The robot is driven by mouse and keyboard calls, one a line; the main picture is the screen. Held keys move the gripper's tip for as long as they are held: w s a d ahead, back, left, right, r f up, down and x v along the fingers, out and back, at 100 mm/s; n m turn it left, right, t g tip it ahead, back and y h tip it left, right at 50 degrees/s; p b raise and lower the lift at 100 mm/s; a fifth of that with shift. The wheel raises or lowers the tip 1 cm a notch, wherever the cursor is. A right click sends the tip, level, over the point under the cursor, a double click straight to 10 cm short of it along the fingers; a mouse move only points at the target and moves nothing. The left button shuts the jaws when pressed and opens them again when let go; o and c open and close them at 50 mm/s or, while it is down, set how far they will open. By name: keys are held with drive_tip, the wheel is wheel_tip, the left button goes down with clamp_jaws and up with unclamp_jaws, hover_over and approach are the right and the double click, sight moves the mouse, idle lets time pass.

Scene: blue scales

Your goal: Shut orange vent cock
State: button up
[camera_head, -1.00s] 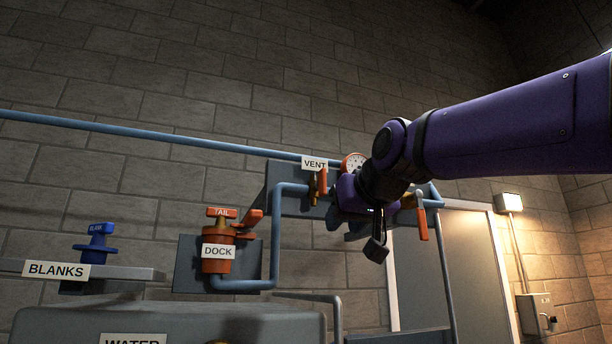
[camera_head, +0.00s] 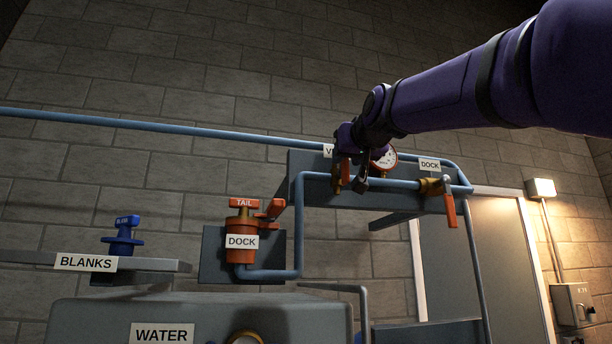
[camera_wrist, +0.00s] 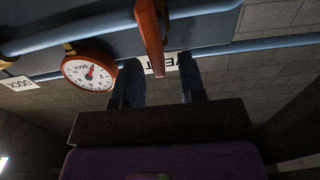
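The orange vent cock handle (camera_head: 345,171) is on the blue pipe beneath the partly covered VENT label (camera_head: 327,150). In the wrist view the orange handle (camera_wrist: 149,32) runs down toward the gap between my fingers, in front of the VENT label (camera_wrist: 162,65). My gripper (camera_wrist: 160,60) is open, with a finger on each side of the handle's lower end. No contact with the handle shows. In the head view my gripper (camera_head: 354,183) is at the vent cock and partly covers it.
A round gauge (camera_head: 384,160) sits just right of my gripper. The dock cock with a hanging orange handle (camera_head: 449,211) is farther right. The orange TAIL fitting (camera_head: 241,220) with its DOCK label is lower left. Blue pipes run close around the gripper.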

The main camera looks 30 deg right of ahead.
drive_tip(key=shift+x, duration=0.9)
clamp_jaws()
